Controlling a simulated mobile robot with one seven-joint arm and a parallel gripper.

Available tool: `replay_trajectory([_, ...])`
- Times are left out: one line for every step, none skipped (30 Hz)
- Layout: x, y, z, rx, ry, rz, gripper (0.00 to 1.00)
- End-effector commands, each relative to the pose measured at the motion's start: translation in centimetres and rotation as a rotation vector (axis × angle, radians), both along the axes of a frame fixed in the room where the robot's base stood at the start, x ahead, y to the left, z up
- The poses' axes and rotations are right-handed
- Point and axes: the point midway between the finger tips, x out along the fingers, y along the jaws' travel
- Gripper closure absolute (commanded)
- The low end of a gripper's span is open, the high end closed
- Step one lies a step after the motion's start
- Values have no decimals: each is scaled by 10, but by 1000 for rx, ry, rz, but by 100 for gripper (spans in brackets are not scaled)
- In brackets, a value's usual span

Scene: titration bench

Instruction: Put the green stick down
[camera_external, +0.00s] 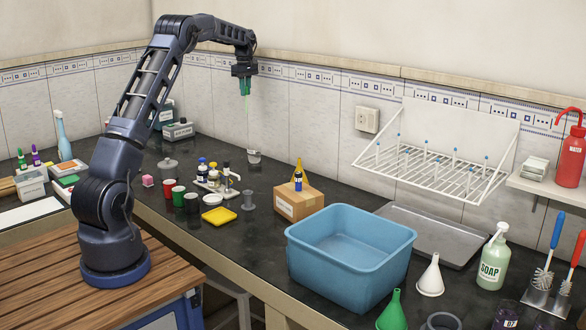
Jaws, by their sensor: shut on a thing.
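My gripper (245,88) is high above the back of the dark bench, pointing down. It is shut on the upper end of a thin, pale green stick (247,122). The stick hangs almost upright below the fingers. Its lower end comes down at a small clear glass vessel (254,157) on the bench; I cannot tell whether the tip is inside it or behind it. The part of the stick between the fingers is hidden.
A blue basin (350,250) is to the right. A white drying rack (432,168) hangs on the wall.

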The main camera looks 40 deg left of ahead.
Motion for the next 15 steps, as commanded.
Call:
replay_trajectory([4, 14, -4, 1, 0, 1, 100])
replay_trajectory([6, 20, -5, 1, 2, -1, 100])
replay_trajectory([8, 27, -6, 2, 1, -2, 100])
replay_trajectory([10, 33, -8, 2, 1, -3, 100])
replay_trajectory([11, 37, -9, 2, 1, -4, 100])
replay_trajectory([12, 42, -10, 3, 1, -5, 100])
replay_trajectory([13, 45, -10, 3, 1, -6, 100])
replay_trajectory([13, 48, -11, 3, 1, -6, 100])
replay_trajectory([14, 50, -12, 3, 2, -7, 100])
replay_trajectory([14, 52, -13, 2, 2, -7, 100])
replay_trajectory([14, 53, -15, 2, 3, -8, 100])
replay_trajectory([15, 54, -19, 2, 3, -8, 100])
replay_trajectory([15, 54, -22, 2, 3, -8, 100])
replay_trajectory([15, 54, -27, 2, 3, -8, 100])
replay_trajectory([14, 54, -34, 1, 4, -8, 100])
